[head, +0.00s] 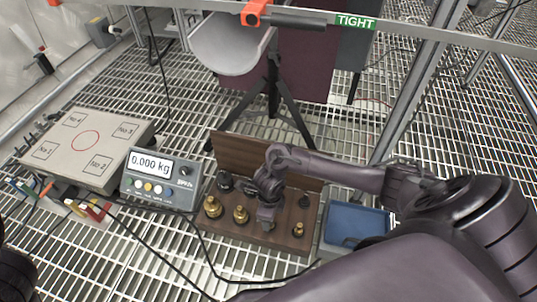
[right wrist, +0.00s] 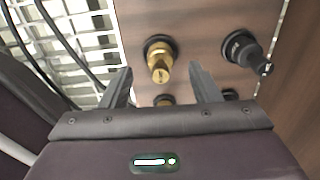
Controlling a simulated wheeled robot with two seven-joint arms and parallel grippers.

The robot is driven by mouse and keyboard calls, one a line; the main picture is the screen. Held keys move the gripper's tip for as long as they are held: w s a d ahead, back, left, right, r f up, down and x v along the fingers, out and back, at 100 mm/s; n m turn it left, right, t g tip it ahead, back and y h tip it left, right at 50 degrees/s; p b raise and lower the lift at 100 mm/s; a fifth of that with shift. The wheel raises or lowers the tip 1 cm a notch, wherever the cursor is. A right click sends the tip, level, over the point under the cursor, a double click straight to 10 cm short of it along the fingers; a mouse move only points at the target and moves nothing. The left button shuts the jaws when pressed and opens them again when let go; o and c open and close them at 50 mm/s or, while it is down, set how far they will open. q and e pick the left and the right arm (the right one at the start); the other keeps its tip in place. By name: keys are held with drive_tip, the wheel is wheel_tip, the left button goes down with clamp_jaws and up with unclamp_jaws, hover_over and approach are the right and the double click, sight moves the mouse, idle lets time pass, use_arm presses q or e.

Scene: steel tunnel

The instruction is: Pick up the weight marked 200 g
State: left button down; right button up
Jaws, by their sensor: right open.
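A wooden weight box (head: 262,236) holds several weights. Brass ones stand along its front: one at the left (head: 213,207), one near the middle (head: 240,215) and a small one at the right (head: 298,230). Dark weights (head: 225,182) stand behind. I cannot read a 200 g mark on any. My right gripper (head: 267,218) is over the middle of the box, pointing down. In the right wrist view its fingers (right wrist: 161,82) are open and empty, with a brass weight (right wrist: 160,62) just beyond the gap between the tips. A dark weight (right wrist: 242,48) is right of the fingers. My left gripper is out of view.
A scale display (head: 160,180) reading 0.000 kg stands left of the box, beside a platform (head: 88,145) with a red circle. A blue tray (head: 357,222) is right of the box. The box's raised lid (head: 230,150) stands behind the weights. Black cables cross the grating in front.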

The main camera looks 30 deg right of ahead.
wheel_tip(320, 180, down, 4)
drive_tip(key=shift+f+b, duration=0.1)
drive_tip(key=shift+b, duration=1)
drive_tip(key=c, duration=1.2)
